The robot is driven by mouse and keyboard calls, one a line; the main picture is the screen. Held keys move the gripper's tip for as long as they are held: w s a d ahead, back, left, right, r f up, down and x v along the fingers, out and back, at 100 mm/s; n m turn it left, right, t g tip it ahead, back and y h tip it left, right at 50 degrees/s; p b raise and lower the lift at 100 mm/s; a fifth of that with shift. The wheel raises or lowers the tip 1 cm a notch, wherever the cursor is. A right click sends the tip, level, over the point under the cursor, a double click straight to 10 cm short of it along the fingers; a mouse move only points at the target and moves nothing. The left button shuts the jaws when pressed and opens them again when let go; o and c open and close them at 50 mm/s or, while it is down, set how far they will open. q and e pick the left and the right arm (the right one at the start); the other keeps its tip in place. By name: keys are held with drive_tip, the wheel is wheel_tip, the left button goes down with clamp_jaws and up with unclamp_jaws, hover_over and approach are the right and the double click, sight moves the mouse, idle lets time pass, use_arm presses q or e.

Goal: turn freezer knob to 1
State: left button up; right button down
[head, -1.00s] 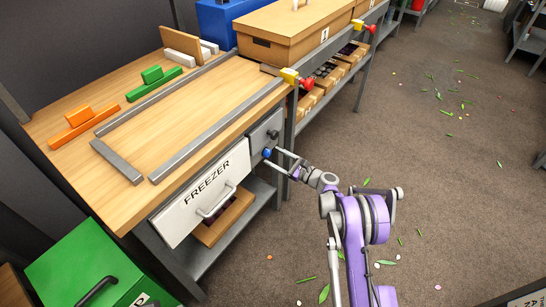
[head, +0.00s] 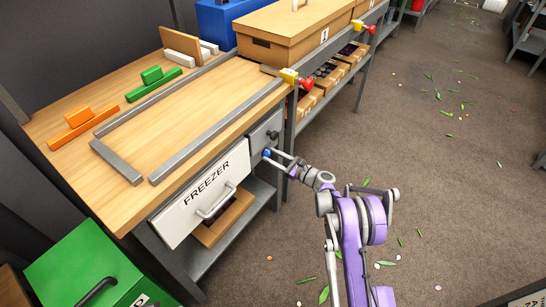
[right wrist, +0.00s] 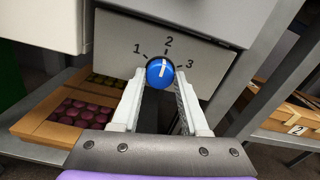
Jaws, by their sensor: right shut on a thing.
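The blue freezer knob (right wrist: 160,73) sits on a grey panel under numbers 1, 2 and 3. Its white pointer line points up and slightly right, at about 2. In the head view the knob (head: 267,153) shows to the right of the white drawer front marked FREEZER (head: 207,188). My right gripper (right wrist: 160,80) is shut on the knob, one finger on each side of it; in the head view the gripper (head: 271,156) reaches it from the right. My left gripper is not in view.
A wooden worktop (head: 190,110) with grey rails lies above the knob panel. A yellow and red fitting (head: 297,79) juts out above the knob. In the wrist view, a crate of dark round items (right wrist: 78,112) stands below left. Open floor lies to the right.

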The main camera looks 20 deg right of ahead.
drive_tip(key=shift+n, duration=0.3)
drive_tip(key=n+b, duration=0.1)
drive_tip(key=n, duration=0.1)
drive_tip(key=shift+f+n, duration=0.1)
drive_tip(key=shift+n, duration=0.2)
drive_tip(key=n, duration=0.2)
drive_tip(key=shift+n+b, duration=0.3)
drive_tip(key=shift+n, duration=0.1)
drive_tip(key=n, duration=0.6)
drive_tip(key=shift+b, duration=0.4)
drive_tip(key=shift+c, duration=2.1)
unclamp_jaws()
